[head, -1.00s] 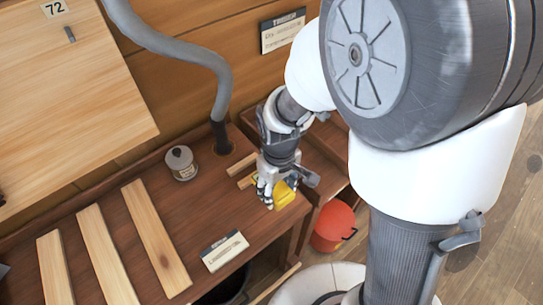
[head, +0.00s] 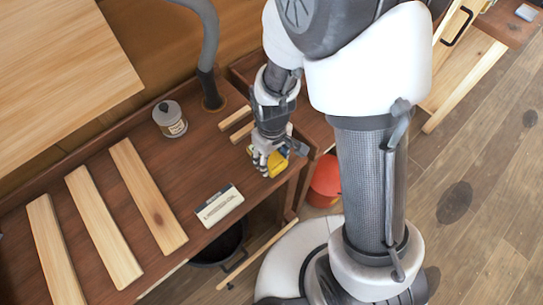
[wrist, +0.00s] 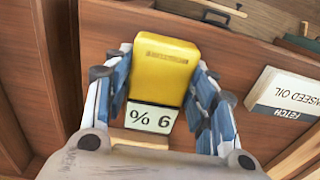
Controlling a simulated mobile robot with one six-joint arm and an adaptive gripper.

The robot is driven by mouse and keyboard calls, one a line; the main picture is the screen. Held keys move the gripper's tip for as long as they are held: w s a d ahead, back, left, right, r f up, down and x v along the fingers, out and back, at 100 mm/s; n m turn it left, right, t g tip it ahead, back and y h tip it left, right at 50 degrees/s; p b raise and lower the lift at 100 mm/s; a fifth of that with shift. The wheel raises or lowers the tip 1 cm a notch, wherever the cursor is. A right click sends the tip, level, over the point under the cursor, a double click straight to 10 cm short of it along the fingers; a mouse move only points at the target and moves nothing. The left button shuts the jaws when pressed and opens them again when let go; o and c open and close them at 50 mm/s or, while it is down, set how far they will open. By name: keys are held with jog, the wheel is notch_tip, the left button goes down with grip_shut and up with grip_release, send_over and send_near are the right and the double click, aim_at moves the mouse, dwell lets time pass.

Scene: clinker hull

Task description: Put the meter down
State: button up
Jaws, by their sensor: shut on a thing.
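The meter is a yellow block (wrist: 160,68) with a pale display (wrist: 150,118) that shows a digit and a percent sign. It fills the middle of the wrist view, between the blue-padded fingers of my gripper (wrist: 160,95). In the head view my gripper (head: 266,160) points down near the right end of the brown bench top (head: 205,160), with the yellow meter (head: 278,163) partly hidden by the fingers. My gripper is shut on the meter. I cannot tell whether the meter touches the bench.
A white label card (head: 218,205) lies left of my gripper; in the wrist view it (wrist: 287,97) reads linseed oil. Short wood strips (head: 240,125) lie behind. A tin (head: 170,118) and long planks (head: 148,195) are farther left. A red bucket (head: 325,182) stands right, below the bench.

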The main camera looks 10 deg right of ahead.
jog(key=shift+f, duration=0.2)
jog(key=o, duration=1.1)
jog(key=shift+o, duration=0.2)
jog(key=shift+r, duration=0.2)
notch_tip(320, 180, up, 12)
jog(key=p, duration=0.4)
notch_tip(320, 180, up, 11)
jog(key=m+t, duration=0.2)
jog(key=m, duration=0.1)
send_over(272, 159)
jog(key=s+d, duration=0.3)
jog(key=d, duration=0.1)
jog(key=s+d+r+m+t, duration=0.2)
jog(key=s+d+r, duration=0.3)
jog(key=s+r, duration=0.3)
jog(key=shift+s+d+m+t, duration=0.15)
jog(key=shift+s+m+t, duration=0.25)
jog(key=shift+m, duration=0.5)
